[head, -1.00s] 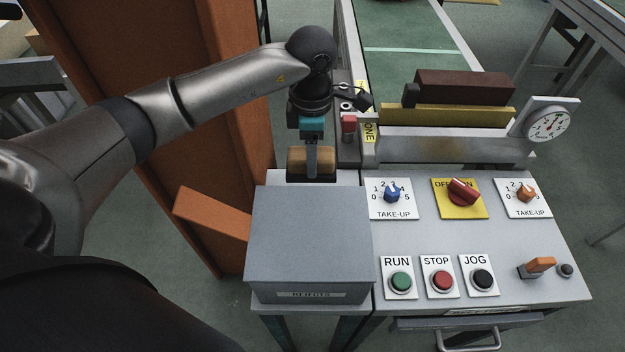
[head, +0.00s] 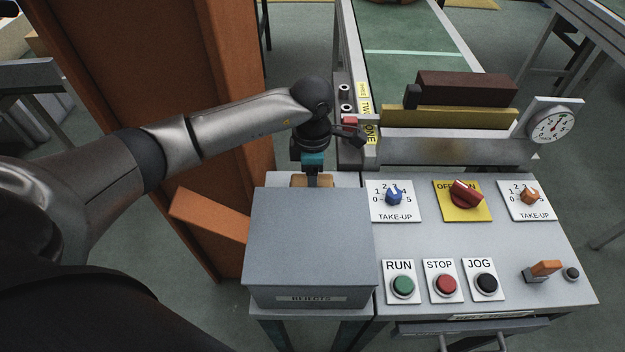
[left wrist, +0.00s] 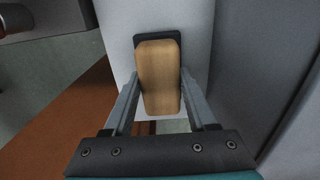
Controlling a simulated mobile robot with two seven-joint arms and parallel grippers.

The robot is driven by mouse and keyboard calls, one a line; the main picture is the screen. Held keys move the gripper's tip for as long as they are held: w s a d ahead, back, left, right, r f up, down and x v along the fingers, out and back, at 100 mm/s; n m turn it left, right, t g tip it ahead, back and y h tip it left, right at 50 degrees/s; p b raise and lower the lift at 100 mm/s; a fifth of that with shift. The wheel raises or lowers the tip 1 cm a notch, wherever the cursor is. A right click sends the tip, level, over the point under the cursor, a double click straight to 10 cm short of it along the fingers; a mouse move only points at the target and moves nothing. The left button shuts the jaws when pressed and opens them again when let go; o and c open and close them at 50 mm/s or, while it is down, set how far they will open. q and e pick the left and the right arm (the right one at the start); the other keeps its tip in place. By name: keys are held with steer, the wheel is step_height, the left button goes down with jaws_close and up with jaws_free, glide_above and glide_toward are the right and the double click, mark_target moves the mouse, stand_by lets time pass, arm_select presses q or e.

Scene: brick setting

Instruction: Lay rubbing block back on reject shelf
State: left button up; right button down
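The rubbing block (left wrist: 160,75) has a pale wooden body and a dark base. In the head view only its top (head: 312,181) shows behind the grey box labelled REJECTS (head: 310,240). My left gripper (head: 312,178) points down behind that box. In the left wrist view the fingers of my left gripper (left wrist: 160,85) are closed against both sides of the block. The block is over the pale shelf surface (left wrist: 118,30); I cannot tell whether its base touches it. My right gripper is not in view.
The control panel (head: 420,240) with knobs and buttons adjoins the box on the right. An orange-brown upright panel (head: 150,110) stands behind my left arm, with an orange slab (head: 208,214) left of the box. A roller bench with a gauge (head: 552,125) lies behind.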

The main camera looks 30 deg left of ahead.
arm_select(q)
steer(key=o, duration=0.5)
steer(key=shift+r, duration=0.15)
step_height(320, 180, up, 12)
steer(key=shift+p, duration=1)
